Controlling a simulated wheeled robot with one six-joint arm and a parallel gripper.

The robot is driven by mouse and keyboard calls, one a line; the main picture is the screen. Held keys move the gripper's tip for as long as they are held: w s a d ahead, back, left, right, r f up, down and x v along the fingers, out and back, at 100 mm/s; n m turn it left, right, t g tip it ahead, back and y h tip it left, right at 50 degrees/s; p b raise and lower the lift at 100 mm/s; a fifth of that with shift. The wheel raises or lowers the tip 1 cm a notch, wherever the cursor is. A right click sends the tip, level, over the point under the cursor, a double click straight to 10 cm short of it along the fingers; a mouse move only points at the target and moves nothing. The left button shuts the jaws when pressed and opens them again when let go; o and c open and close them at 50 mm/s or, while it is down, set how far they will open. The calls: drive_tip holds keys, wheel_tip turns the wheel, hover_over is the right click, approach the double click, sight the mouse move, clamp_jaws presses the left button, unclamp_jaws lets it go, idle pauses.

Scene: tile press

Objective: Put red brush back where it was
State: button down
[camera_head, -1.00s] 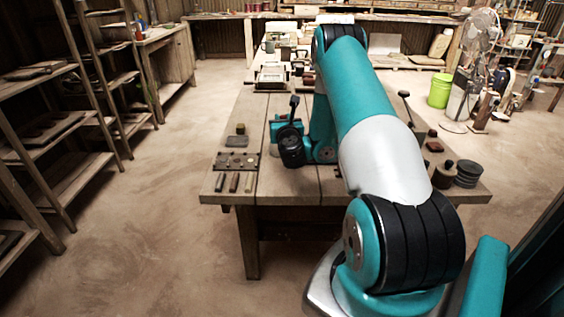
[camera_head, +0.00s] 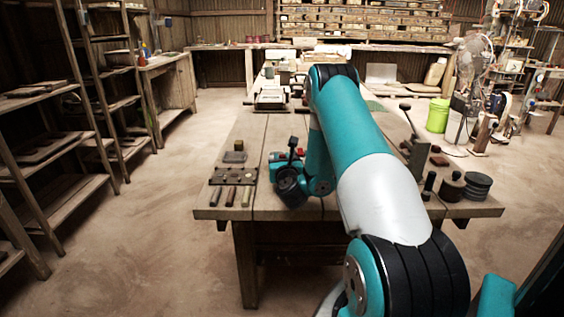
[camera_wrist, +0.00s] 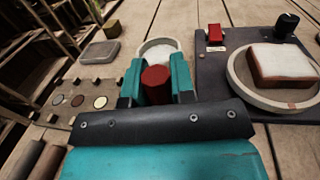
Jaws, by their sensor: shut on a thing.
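In the wrist view my gripper (camera_wrist: 157,72) has its two teal jaws closed around the red brush (camera_wrist: 156,86). Only the brush's round red end shows; the rest of it is hidden below the jaws and wrist. A rack plate (camera_wrist: 72,113) with several small round inserts lies left of the jaws. It also shows in the head view (camera_head: 206,176) near the front left of the bench, with several dark handles (camera_head: 231,197) at its front edge. In the head view the arm reaches over the bench, and the jaws and brush cannot be made out clearly.
A pale ring-shaped dish (camera_wrist: 158,44) lies just beyond the jaws. At right a dark board (camera_wrist: 212,85) carries a round tray (camera_wrist: 246,92) with a pale-topped block (camera_wrist: 283,66), a red switch (camera_wrist: 215,34) and a black knob (camera_wrist: 287,24). A grey block (camera_wrist: 99,54) lies behind the rack.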

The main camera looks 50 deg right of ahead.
drive_tip(key=c, duration=1.4)
unclamp_jaws()
drive_tip(key=shift+f, duration=0.2)
drive_tip(key=o, duration=0.4)
drive_tip(key=shift+r, duration=0.1)
drive_tip(key=shift+o, duration=0.2)
drive_tip(key=shift+r, duration=0.1)
